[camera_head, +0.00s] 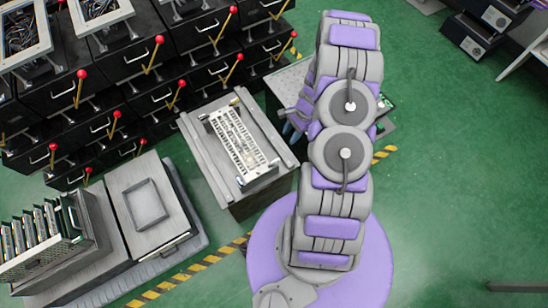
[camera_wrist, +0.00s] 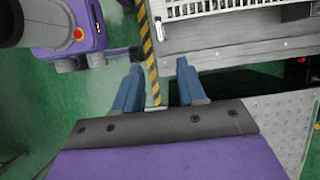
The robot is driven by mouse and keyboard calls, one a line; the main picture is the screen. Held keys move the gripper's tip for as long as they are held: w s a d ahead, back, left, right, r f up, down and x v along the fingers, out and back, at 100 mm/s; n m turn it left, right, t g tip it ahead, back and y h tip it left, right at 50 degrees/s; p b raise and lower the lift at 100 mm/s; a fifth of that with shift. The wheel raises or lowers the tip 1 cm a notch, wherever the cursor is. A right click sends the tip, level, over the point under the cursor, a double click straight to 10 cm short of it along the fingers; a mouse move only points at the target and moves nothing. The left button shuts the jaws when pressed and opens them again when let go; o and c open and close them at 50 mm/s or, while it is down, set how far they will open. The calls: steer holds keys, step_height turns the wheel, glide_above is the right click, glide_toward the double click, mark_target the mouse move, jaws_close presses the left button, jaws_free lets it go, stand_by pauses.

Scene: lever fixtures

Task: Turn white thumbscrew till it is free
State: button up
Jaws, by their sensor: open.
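A metal fixture (camera_head: 192,145) with a white slotted panel (camera_head: 238,145) on top stands left of my arm in the head view. The panel's near part shows along the top of the wrist view (camera_wrist: 215,8). A small pale knob (camera_head: 234,101) at the panel's far end may be the white thumbscrew; it is too small to be sure. My gripper (camera_wrist: 158,85) has two blue fingers spread apart with nothing between them. It hangs beside the fixture, apart from the panel. In the head view my arm hides most of it.
Black drawer cabinets (camera_head: 125,90) with red-knobbed yellow levers fill the upper left. A grey bench unit (camera_head: 150,205) with a framed tray and a rack of cards (camera_head: 40,240) stand lower left. A perforated metal plate (camera_wrist: 290,130) lies right of my gripper. Green floor (camera_head: 460,190) is open at right.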

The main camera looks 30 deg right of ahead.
mark_target(276, 160)
steer(key=b+x, duration=0.4)
steer(key=x, duration=1.2)
steer(key=shift+f, duration=0.3)
jaws_close()
